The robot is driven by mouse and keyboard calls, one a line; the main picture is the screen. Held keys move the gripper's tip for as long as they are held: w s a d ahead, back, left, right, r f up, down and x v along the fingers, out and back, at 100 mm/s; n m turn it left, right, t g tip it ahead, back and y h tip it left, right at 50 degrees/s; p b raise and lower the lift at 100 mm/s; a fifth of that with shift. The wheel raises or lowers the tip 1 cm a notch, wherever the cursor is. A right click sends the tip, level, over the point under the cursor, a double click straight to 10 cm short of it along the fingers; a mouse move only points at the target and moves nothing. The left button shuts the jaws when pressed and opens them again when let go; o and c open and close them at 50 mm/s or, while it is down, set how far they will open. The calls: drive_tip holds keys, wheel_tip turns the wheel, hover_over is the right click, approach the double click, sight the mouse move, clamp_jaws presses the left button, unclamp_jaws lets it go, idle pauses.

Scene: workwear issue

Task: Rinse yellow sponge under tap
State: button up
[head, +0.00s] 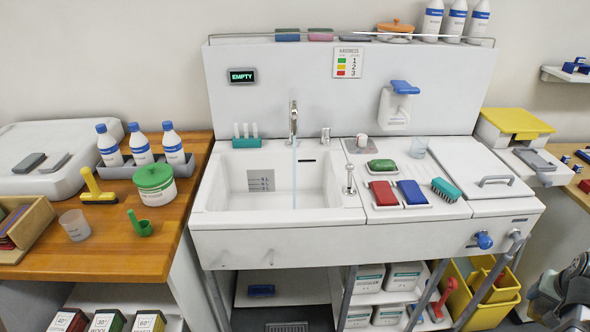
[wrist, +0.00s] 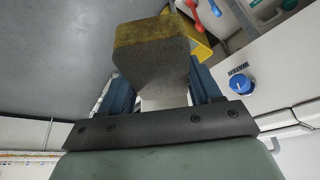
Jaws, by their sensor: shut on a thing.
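In the wrist view my gripper (wrist: 158,88) is shut on a block-like sponge (wrist: 152,50), its visible face dark grey with a mustard-yellow band at the far end. The sponge sticks out beyond the two blue fingers. The gripper is not clearly seen in the head view; part of my arm shows at the lower right corner. The tap (head: 293,120) stands at the back of the white sink (head: 230,190), and a thin stream of water (head: 294,175) falls from it into the basin. The sponge is away from the stream, near the blue water knob (wrist: 240,83).
The water knob is also on the counter front in the head view (head: 484,240). A yellow bin (head: 488,300) stands below. A wall display (head: 242,75) reads EMPTY.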

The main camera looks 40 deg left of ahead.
drive_tip(key=shift+w, duration=0.1)
drive_tip(key=shift+w+d, duration=0.35)
drive_tip(key=shift+s, duration=0.1)
idle(0.4)
drive_tip(key=shift+s+a, duration=0.35)
drive_tip(key=shift+w+d, duration=0.1)
drive_tip(key=shift+w, duration=0.05)
drive_tip(key=shift+w+d, duration=0.25)
drive_tip(key=shift+w, duration=0.05)
drive_tip(key=shift+s+a, duration=0.1)
drive_tip(key=shift+s, duration=0.1)
idle(0.5)
drive_tip(key=shift+s+a, duration=0.25)
drive_tip(key=shift+w+d, duration=0.1)
